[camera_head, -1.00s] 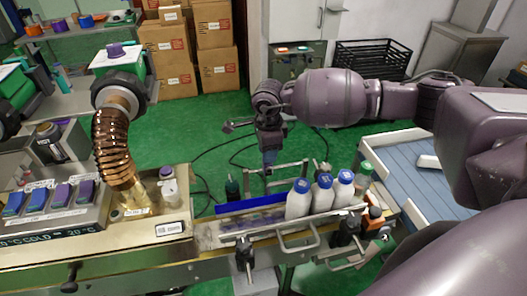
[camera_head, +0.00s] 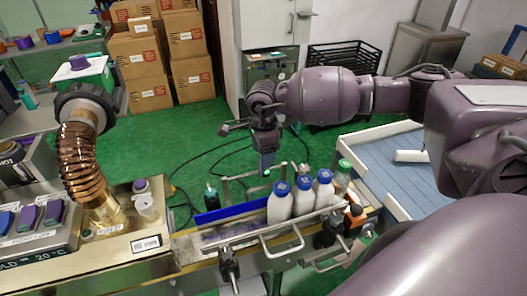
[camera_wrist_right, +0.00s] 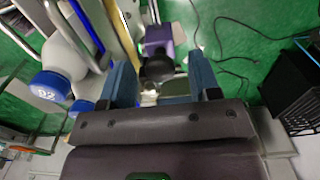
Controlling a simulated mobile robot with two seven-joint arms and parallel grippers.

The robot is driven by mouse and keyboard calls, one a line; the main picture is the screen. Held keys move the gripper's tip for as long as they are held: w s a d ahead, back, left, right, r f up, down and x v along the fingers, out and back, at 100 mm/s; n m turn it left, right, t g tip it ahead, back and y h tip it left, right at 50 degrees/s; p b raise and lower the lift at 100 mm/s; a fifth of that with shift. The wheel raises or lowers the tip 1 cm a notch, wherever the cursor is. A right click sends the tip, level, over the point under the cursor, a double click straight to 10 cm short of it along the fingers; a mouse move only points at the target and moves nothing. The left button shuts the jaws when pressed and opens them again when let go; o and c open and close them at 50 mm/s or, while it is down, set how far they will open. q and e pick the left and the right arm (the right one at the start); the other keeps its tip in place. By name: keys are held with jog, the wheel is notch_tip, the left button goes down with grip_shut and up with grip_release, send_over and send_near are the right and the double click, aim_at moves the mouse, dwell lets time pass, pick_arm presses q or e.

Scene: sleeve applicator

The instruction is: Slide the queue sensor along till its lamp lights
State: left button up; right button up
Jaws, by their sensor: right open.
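My right gripper (camera_head: 266,162) points down behind the row of blue-capped bottles, over the far side of the conveyor (camera_head: 222,238). Its two blue fingers show in the right wrist view (camera_wrist_right: 162,80), spread apart. Between and just beyond them is a small purple block with a dark round knob (camera_wrist_right: 157,66); it may be the queue sensor, but I cannot tell for sure. No gap-closing contact with it shows. In the head view the arm hides that spot. I cannot make out a lit lamp. My left gripper is out of view.
Several white bottles (camera_head: 279,205) stand on the conveyor close to the gripper, along a blue guide (camera_head: 235,213). Metal rails and black clamps (camera_head: 229,264) line the near side. A coppery bellows duct (camera_head: 82,165) rises at left. A blue-slatted table (camera_head: 385,175) is at right.

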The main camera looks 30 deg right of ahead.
notch_tip(320, 180, up, 11)
jog(key=shift+b, duration=0.4)
jog(key=shift+f, duration=0.1)
dwell(0.5)
